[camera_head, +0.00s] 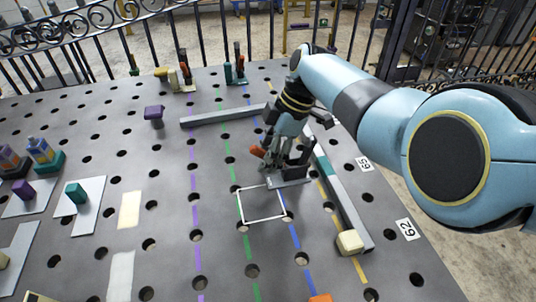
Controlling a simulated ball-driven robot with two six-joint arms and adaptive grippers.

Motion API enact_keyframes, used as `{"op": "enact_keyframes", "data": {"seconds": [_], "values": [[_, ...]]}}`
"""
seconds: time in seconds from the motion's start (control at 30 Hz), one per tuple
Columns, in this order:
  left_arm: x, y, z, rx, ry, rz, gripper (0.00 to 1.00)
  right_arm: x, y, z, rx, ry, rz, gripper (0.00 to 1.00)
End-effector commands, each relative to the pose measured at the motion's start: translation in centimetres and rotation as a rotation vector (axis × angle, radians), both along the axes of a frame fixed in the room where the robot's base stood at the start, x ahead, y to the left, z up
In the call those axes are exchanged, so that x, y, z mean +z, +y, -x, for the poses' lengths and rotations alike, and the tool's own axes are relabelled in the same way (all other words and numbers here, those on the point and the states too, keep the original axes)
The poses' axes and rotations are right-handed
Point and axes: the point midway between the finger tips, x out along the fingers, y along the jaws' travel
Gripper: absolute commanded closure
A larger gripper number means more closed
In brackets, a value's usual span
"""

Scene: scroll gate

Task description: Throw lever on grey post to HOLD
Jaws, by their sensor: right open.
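My right gripper (280,148) reaches down from the upper right, its jaws open. It is over a grey fixture (290,181) with an upright grey part and a small orange-red tip (258,152) at its left side. The gripper hides much of the fixture, so I cannot tell whether it is the grey post with the lever, or whether they touch. No HOLD marking can be read. My left gripper is not in view.
A white outlined square (262,219) lies in front of the fixture. A grey bar (345,207) with a cream block (349,242) runs along the right; another bar (223,115) lies behind. Coloured blocks and plates stand at left. An iron railing (160,32) borders the back.

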Motion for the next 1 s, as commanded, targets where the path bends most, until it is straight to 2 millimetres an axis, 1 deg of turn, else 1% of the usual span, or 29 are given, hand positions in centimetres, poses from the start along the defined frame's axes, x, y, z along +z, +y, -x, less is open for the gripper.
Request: {"op": "enact_keyframes", "data": {"seconds": [0.2, 0.27, 0.5, 0.53, 1.0], "values": [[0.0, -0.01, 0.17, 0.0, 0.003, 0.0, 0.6, 0.01, 0.01, -0.03, 0.0, -0.001, 0.0, 0.6], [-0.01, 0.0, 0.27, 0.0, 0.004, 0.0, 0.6, 0.01, 0.01, -0.02, 0.0, -0.001, 0.0, 0.66], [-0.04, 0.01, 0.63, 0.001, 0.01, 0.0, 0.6, 0.01, -0.01, -0.02, 0.0, -0.001, 0.0, 0.98], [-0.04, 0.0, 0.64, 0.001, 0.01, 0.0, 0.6, 0.01, -0.01, -0.02, 0.0, -0.001, 0.0, 1.0], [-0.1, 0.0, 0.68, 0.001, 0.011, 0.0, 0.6, 0.04, -0.13, -0.08, -0.001, 0.0, -0.008, 1.0]]}}
